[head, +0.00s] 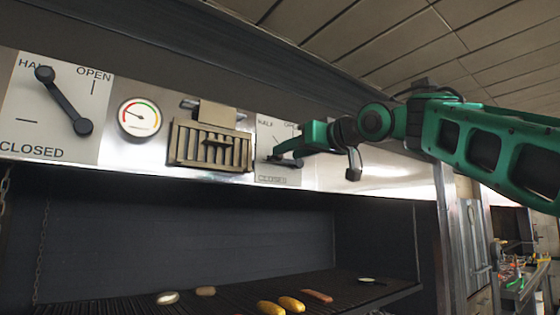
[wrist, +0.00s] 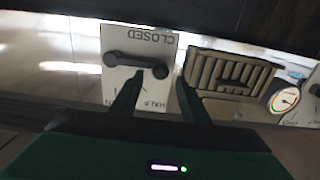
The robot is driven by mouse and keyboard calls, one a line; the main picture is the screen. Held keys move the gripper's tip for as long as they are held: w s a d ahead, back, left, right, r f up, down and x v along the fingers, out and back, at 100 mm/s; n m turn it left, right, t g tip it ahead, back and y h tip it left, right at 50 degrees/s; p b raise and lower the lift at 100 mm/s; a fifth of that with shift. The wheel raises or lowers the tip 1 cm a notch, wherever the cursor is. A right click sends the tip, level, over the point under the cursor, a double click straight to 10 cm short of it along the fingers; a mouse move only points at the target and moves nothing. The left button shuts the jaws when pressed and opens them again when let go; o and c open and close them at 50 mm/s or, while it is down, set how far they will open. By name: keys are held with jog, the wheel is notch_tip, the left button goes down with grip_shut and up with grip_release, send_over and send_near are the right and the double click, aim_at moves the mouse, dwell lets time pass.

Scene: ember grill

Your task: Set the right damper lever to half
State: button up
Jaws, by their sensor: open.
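The right damper plate (head: 263,135) is white, marked HALF, OPEN and CLOSED. Its dark lever (wrist: 137,65) lies nearly level in the wrist view, where the plate (wrist: 115,88) appears upside down. The lever's free end points to the closed side. In the head view the lever (head: 274,160) is partly hidden by my gripper. In the wrist view my fingertips (wrist: 157,82) straddle the lever's free end; contact cannot be told.
The left damper lever (head: 64,101) points to HALF. A round gauge (head: 139,117) and a slatted vent (head: 210,147) sit between the dampers; the vent (wrist: 228,77) is close to my finger. Food lies on the grill grate (head: 225,303) below.

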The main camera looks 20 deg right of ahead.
jog(key=shift+x, duration=2.05)
grip_shut()
